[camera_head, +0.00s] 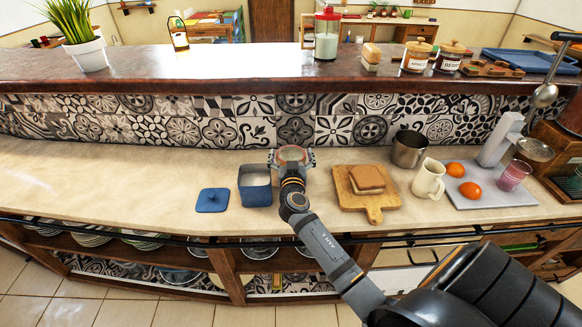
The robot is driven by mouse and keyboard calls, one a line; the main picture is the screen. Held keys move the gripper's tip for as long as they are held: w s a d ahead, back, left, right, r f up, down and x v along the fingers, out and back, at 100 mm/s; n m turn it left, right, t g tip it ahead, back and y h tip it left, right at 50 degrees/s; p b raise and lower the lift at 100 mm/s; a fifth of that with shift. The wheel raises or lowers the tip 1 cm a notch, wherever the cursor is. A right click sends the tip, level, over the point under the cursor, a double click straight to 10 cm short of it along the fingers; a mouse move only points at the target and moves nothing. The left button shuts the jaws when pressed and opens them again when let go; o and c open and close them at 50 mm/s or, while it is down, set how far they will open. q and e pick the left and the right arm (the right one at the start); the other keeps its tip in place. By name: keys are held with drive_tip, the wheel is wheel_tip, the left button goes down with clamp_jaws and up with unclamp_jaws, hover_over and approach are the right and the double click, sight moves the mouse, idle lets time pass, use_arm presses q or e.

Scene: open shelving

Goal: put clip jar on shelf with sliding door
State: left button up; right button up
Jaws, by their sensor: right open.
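A small round glass-like thing with a reddish rim (291,153), which looks like the clip jar, is on the pale counter in front of the tiled wall. My right gripper (291,160) is open at it, with a finger on each side; the gripper hides most of the jar, and I cannot tell whether the fingers touch it. My left gripper is not in view. Open wooden shelving (228,270) with plates and bowls is below the counter. A white panel (398,279) shows low on the right, partly behind my arm; I cannot tell whether it is a sliding door.
A blue canister (255,190) and its blue lid (212,200) are just left of my gripper. To the right are a cutting board with a sandwich (367,180), a metal pot (408,148) and a cream jug (429,179). The counter's left part is clear.

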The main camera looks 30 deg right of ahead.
drive_tip(key=shift+a, duration=0.1)
drive_tip(key=c, duration=1.7)
drive_tip(key=shift+r, duration=0.2)
